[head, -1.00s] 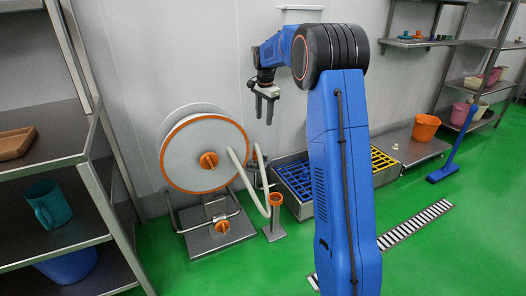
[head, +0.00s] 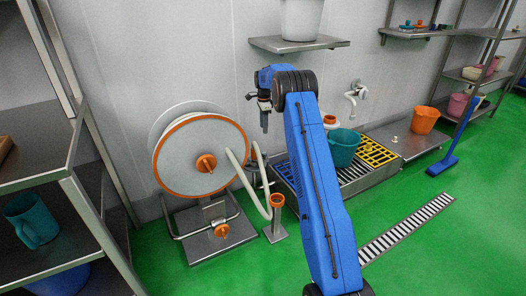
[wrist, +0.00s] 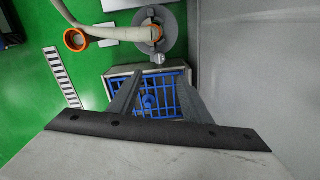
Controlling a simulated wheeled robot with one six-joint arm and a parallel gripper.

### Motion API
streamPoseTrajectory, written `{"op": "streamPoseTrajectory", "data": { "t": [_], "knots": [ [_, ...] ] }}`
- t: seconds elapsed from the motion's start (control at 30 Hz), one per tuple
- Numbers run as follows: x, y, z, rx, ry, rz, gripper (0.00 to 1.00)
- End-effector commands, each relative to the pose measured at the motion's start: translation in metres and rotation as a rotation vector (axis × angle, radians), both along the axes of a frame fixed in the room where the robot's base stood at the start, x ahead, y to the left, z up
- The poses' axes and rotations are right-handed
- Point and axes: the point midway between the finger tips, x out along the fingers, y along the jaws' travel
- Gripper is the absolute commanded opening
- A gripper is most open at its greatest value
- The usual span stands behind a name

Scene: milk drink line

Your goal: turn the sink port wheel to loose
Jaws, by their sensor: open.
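My gripper (head: 265,129) hangs fingers down near the wall, left of my blue arm and above the left end of the floor sink. In the wrist view its two fingers (wrist: 158,82) are apart, with nothing between the tips. Below them is the sink's blue grid (wrist: 168,86). A small round blue part (wrist: 149,102) shows between the fingers at the grid; whether it is the sink port wheel I cannot tell. A grey round fitting (wrist: 172,30) with orange parts stands beyond the sink, at the hose end. My arm hides part of the sink in the head view.
A hose reel (head: 180,160) stands left, with an orange-topped post (head: 277,201) beside it. A teal bucket (head: 343,148) is on the sink near its yellow grid (head: 374,153). A wall shelf (head: 300,44) overhangs my gripper. Green floor is free in front.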

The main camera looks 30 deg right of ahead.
Motion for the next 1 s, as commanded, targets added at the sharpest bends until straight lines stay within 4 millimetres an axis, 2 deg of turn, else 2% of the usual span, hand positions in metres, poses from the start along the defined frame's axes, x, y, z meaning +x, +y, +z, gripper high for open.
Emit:
{"op": "streamPoseTrajectory", "data": {
  "t": [0.17,0.8,1.0],
  "knots": [
    [-0.001,0.001,-0.024,0.001,0.004,0.001,0.44],
    [-0.001,0.001,-0.135,0.001,0.003,0.002,0.44],
    [-0.001,0.001,-0.159,0.000,0.002,0.002,0.44]
  ]
}}
